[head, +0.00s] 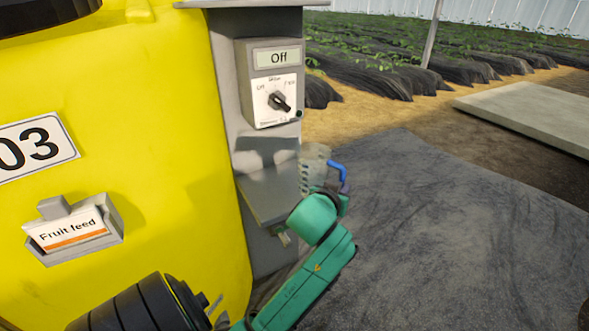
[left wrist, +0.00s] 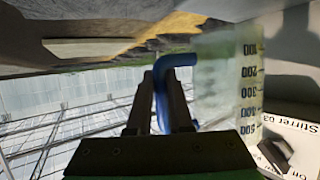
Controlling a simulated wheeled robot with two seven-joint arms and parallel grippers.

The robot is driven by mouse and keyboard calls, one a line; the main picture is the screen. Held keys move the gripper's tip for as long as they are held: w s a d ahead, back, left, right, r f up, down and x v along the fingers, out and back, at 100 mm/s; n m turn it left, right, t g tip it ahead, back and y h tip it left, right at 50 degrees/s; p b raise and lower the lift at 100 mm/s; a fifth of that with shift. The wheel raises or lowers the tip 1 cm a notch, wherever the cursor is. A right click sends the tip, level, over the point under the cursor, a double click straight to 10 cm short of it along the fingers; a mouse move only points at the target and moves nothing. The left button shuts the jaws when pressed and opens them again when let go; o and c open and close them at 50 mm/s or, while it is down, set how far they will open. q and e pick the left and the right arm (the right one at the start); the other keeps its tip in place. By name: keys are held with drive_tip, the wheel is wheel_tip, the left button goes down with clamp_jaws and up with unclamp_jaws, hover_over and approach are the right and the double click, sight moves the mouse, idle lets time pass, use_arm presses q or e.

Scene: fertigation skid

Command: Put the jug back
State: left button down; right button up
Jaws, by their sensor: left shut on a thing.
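The jug (head: 315,168) is clear, with a blue handle (head: 339,174). It is beside the right edge of the grey shelf (head: 268,192) on the skid's post. In the left wrist view the jug (left wrist: 228,85) shows its measuring marks upside down, as does the stirrer panel's lettering. My left gripper (left wrist: 162,92) is shut on the blue handle, its two fingers on either side of it. In the head view my green left wrist partly hides the jug's lower part, so I cannot tell whether its base touches the shelf. My right gripper is out of view.
A stirrer control box (head: 271,84) reading "Off", with a black dial, is above the shelf. A yellow tank (head: 130,130) marked 03 with a "Fruit feed" card (head: 72,233) fills the left. Dark ground matting (head: 450,220) to the right is clear.

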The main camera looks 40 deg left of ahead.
sight(305, 155)
use_arm(q)
drive_tip(key=w+a, duration=0.2)
drive_tip(key=a, duration=0.6)
drive_tip(key=w+a, duration=0.3)
drive_tip(key=a, duration=0.5)
drive_tip(key=f, duration=0.2)
drive_tip(key=f+b, duration=0.1)
drive_tip(key=f, duration=0.2)
drive_tip(key=shift+s+a+f, duration=0.1)
drive_tip(key=shift+s+f, duration=0.1)
drive_tip(key=shift+f, duration=0.15)
drive_tip(key=shift+a+f, duration=0.1)
drive_tip(key=shift+f, duration=0.5)
drive_tip(key=shift+w+a, duration=0.1)
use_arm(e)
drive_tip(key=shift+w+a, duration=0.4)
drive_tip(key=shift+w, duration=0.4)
use_arm(q)
drive_tip(key=shift+f, duration=0.15)
drive_tip(key=c, duration=0.8)
unclamp_jaws()
